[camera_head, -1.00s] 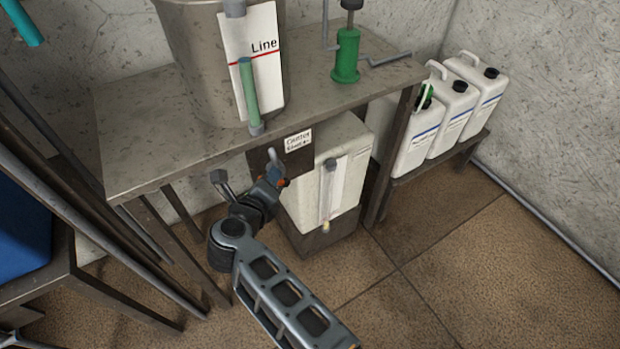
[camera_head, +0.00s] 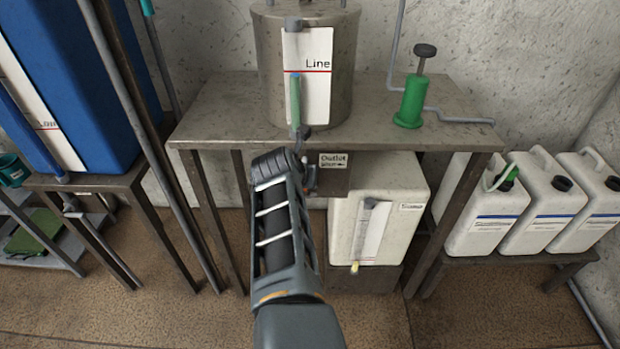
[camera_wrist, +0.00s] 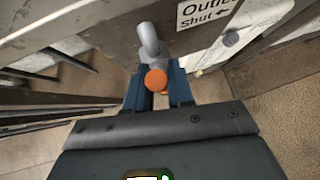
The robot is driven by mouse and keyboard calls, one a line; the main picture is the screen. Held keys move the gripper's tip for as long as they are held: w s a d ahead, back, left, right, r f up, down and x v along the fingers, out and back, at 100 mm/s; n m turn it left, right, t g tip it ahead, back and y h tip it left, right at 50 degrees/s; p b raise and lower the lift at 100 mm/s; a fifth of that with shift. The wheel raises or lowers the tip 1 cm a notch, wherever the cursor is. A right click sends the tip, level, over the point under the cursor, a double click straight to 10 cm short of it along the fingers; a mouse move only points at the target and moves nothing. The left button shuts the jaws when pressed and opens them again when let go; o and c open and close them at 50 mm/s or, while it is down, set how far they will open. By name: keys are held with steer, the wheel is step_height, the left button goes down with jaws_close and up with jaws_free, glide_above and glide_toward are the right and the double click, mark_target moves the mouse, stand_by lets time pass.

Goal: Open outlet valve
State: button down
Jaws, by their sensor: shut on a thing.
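The outlet valve shows in the wrist view as a grey stub handle (camera_wrist: 149,42) with a round orange end (camera_wrist: 156,80). My gripper (camera_wrist: 156,91) has its two blue fingers on either side of the orange end, shut on the valve. The "Outlet / Shut" label (camera_wrist: 207,10) with an arrow is on the plate beside it; in the head view this label (camera_head: 333,160) sits under the front edge of the table. In the head view my arm hides most of the gripper and valve.
A metal table (camera_head: 225,115) carries a steel tank (camera_head: 345,85) with a sight tube and a green hand pump (camera_head: 411,100). A white container (camera_head: 405,190) stands below. White jugs (camera_head: 485,225) are on a low bench at right; a blue tank (camera_head: 85,70) is at left.

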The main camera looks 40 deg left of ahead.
steer(key=shift+w+d+p, duration=0.15)
steer(key=shift+d+p, duration=0.1)
steer(key=shift+p, duration=0.05)
steer(key=shift+f, duration=0.1)
steer(key=c, duration=1.1)
jaws_free()
steer(key=shift+s+r+p, duration=0.25)
steer(key=shift+r+p, duration=0.1)
steer(key=shift+d+p+v, duration=0.1)
steer(key=shift+p+v, duration=0.45)
steer(key=shift+v, duration=1.15)
steer(key=shift+d+p+v, duration=0.15)
steer(key=shift+p+v, duration=0.4)
steer(key=shift+v, duration=1.2)
steer(key=shift+w, duration=0.1)
